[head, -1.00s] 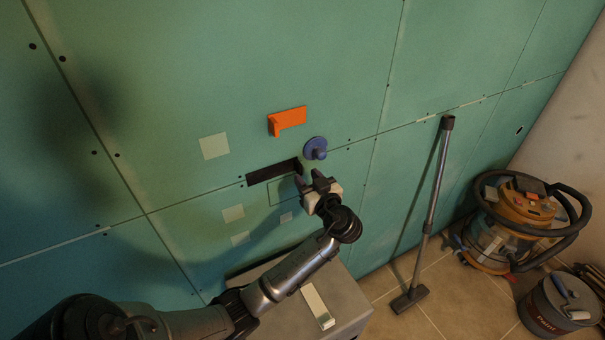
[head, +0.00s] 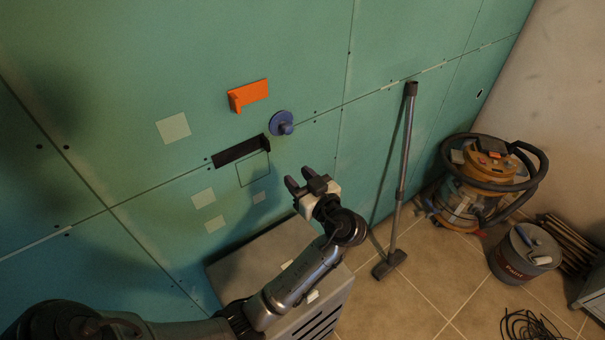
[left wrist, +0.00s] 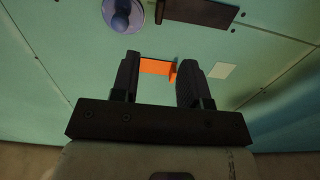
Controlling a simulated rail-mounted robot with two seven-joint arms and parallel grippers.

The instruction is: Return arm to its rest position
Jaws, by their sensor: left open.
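My left gripper (head: 303,186) is open and empty in the head view, apart from the green wall (head: 290,50), below and right of the blue round knob (head: 281,123). Its two dark fingers also show in the left wrist view (left wrist: 158,75), with nothing between them but the wall and the orange bracket beyond. The orange bracket (head: 249,95) and the dark slot plate (head: 240,150) are on the wall. The blue knob (left wrist: 123,14) and dark plate (left wrist: 198,12) show at the top of the left wrist view. My right gripper is not in view.
A grey box (head: 235,268) stands against the wall under my left arm. A vacuum tube (head: 404,160) leans on the wall to the right. A vacuum cleaner (head: 472,190) and a paint bucket (head: 520,262) stand on the tiled floor. Cables (head: 530,328) lie in front.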

